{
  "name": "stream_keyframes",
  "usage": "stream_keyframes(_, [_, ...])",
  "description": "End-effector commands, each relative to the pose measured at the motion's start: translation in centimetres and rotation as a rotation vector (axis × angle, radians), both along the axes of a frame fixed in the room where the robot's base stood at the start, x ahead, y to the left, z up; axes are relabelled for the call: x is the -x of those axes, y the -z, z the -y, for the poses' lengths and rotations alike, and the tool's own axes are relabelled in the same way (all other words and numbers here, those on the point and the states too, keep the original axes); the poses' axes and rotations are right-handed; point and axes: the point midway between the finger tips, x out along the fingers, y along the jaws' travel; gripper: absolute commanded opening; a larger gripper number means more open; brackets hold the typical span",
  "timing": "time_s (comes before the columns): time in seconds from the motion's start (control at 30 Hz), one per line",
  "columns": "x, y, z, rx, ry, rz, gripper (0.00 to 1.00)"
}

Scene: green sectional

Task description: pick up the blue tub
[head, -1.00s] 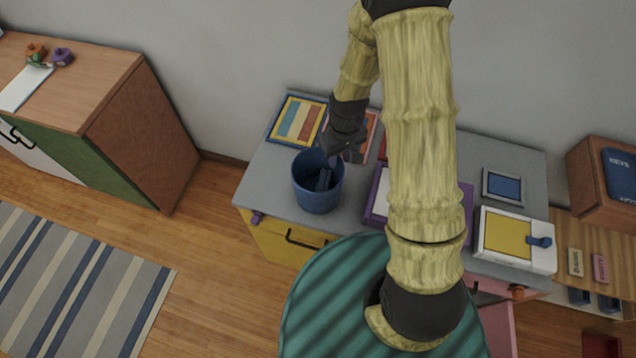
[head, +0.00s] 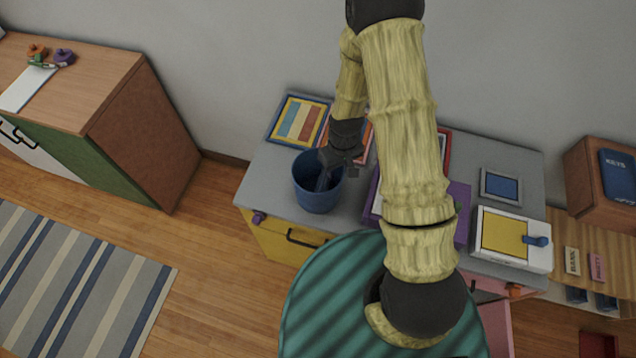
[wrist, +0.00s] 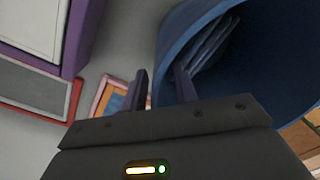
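The blue tub (head: 318,192) stands upright on the left part of the grey worktop, open at the top. In the wrist view the tub (wrist: 270,60) fills the upper right, its rim close to my fingers. My gripper (head: 338,172) is at the tub's right rim, pointing down. In the wrist view my gripper (wrist: 161,88) is open, with one finger outside the tub and the other over its inside, the wall between them. A gap shows between the outer finger and the wall. Bluish slatted shapes show inside the tub; I cannot tell what they are.
A striped picture (head: 299,121) lies behind the tub. A purple-framed item (head: 462,212) lies to its right, partly hidden by my arm. A white box with a yellow panel (head: 508,240) is at the worktop's right. A wooden cabinet (head: 110,80) stands apart at left.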

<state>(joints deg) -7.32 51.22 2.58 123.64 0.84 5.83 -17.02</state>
Motion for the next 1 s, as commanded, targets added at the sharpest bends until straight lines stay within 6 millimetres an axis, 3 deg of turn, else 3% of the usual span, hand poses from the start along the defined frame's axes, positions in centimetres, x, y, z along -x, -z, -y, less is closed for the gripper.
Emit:
stream_keyframes(0.5, [-0.03,0.02,0.0,0.0,0.0,0.001,0.29])
stream_keyframes(0.67, [-0.03,0.02,-0.01,0.0,0.0,0.001,0.0])
stream_keyframes(1.0, [-0.04,-0.03,-0.01,0.0,0.0,0.001,0.0])
